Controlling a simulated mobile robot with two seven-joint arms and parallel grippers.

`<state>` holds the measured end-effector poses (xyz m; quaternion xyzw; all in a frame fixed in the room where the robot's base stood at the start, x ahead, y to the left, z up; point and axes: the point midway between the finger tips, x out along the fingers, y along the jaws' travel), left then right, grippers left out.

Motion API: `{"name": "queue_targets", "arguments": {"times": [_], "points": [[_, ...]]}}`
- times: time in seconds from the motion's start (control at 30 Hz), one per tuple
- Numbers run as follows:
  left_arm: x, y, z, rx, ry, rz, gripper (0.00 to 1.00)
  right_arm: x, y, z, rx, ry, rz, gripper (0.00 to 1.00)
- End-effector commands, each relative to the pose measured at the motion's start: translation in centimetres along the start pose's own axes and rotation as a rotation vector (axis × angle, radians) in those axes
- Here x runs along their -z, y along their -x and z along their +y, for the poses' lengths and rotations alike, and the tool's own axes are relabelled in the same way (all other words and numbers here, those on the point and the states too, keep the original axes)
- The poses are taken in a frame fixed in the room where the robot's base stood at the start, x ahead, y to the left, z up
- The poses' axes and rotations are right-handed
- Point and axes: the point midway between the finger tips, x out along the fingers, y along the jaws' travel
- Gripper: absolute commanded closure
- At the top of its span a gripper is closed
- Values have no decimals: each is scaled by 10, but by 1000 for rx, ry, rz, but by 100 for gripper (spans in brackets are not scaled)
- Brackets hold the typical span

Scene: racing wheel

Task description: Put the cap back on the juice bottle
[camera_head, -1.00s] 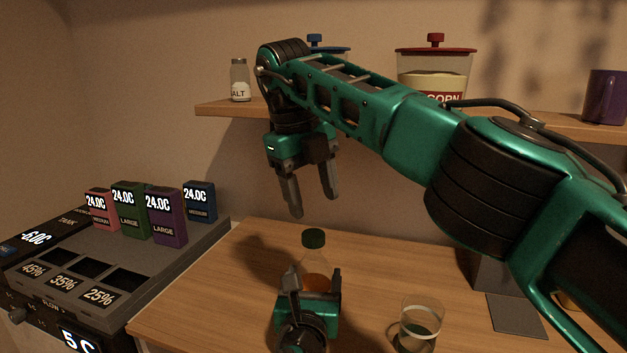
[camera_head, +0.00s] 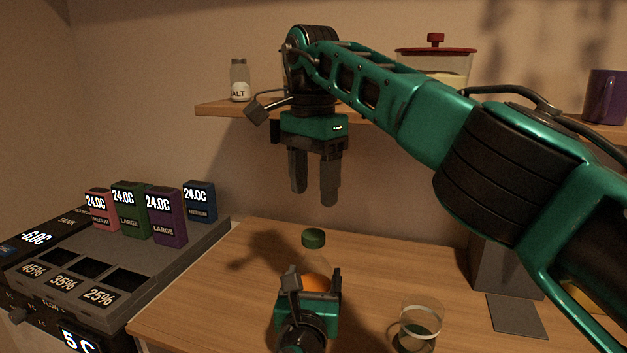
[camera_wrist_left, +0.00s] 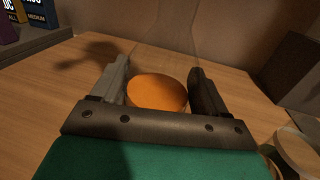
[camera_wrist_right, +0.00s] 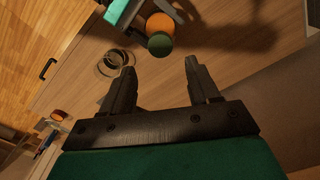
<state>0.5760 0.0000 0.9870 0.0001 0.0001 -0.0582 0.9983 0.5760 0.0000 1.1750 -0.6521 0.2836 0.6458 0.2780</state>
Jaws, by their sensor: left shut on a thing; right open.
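The juice bottle (camera_head: 316,265) is clear with orange juice low inside and stands upright on the wooden table. Its dark green cap (camera_head: 313,238) sits at the top of the neck; I cannot tell whether it is screwed tight. My left gripper (camera_head: 312,282) is shut around the bottle's lower body. The orange juice (camera_wrist_left: 157,92) shows between its fingers in the left wrist view. My right gripper (camera_head: 314,190) is open and empty, pointing down above the cap. In the right wrist view the cap (camera_wrist_right: 160,44) lies beyond the open fingertips (camera_wrist_right: 160,72).
A drinking glass (camera_head: 420,322) stands to the right of the bottle. A grey dispenser panel with coloured boxes (camera_head: 165,216) is at the left. A shelf (camera_head: 215,107) with a salt jar (camera_head: 239,80) runs behind my right gripper. The table behind the bottle is clear.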

Motion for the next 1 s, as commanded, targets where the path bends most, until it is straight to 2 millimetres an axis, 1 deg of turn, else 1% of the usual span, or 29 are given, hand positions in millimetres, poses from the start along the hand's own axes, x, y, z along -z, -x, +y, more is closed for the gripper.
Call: {"name": "queue_targets", "arguments": {"times": [0.1, 0.2, 0.5, 0.63, 0.77, 0.87, 1.0], "points": [[1, 0, 0, 0, 0, 1, 100, 0, 1, 0, 5, 77, -8, 39], [1, 0, 0, 0, 0, 1, 100, 0, 1, 0, 6, 106, -11, 39], [1, 0, 0, 0, 0, 1, 100, 0, 1, 0, 6, 111, -11, 39], [1, 0, 0, 0, 0, 1, 100, 0, -2, 0, 5, 111, -11, 39], [1, 0, 0, 0, 0, 1, 100, 0, -12, 0, 4, 112, -12, 39], [1, 0, 0, 0, 0, 1, 100, 0, -23, 0, 4, 113, -13, 39], [1, 0, 0, 0, 0, 1, 100, 0, -45, 0, 2, 112, -13, 39]]}}
